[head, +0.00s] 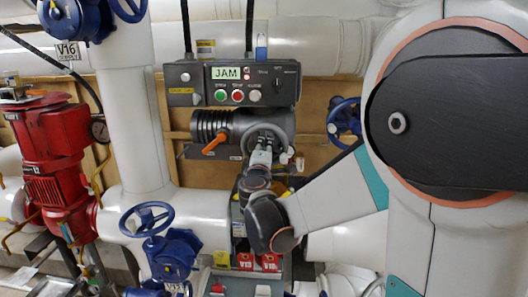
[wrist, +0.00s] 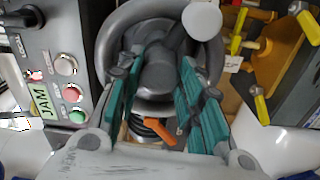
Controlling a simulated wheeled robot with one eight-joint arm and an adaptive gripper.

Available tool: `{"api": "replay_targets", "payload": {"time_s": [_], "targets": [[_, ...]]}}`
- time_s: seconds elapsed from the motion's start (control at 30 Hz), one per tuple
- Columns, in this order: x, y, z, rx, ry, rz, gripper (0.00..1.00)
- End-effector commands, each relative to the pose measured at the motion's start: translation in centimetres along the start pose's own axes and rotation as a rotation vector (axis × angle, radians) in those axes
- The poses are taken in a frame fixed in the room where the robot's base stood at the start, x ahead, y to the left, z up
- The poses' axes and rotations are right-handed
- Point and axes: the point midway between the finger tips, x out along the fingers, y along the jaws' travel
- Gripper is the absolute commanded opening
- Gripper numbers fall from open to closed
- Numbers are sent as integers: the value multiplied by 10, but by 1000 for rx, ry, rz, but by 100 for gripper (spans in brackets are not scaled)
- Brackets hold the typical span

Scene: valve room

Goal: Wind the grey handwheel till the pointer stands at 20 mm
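The grey handwheel (wrist: 112,40) fills the upper middle of the wrist view, with its hub in the centre and a pale round knob (wrist: 202,18) at its upper right. In the head view the handwheel (head: 283,133) is on the front of the actuator, partly hidden by my gripper (head: 262,153). In the wrist view my gripper (wrist: 164,60) is open, its teal-padded fingers apart on either side of the hub. Nothing is clearly held between them. I cannot tell whether a finger touches the wheel. I cannot make out the pointer or a mm scale.
A control box (head: 232,83) above the wheel shows JAM and has green, red and white buttons. An orange lever (head: 214,144) sticks out left of the wheel. Blue handwheels (head: 147,219), a red pump (head: 52,145) and white pipes stand around. Yellow-handled valves (wrist: 262,105) are at right in the wrist view.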

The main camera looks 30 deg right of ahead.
Motion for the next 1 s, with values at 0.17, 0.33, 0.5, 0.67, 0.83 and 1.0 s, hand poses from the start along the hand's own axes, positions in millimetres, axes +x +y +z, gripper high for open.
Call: {"api": "replay_targets", "payload": {"time_s": [0.17,0.33,0.5,0.67,0.83,1.0], "targets": [[-39,-4,1,3,3,-3,54],[-73,-3,0,3,4,-2,54],[-100,-3,0,2,4,-2,54],[-113,-3,1,2,3,-2,54],[-116,-3,1,2,2,-2,54],[-116,-2,1,2,2,-2,52]]}}
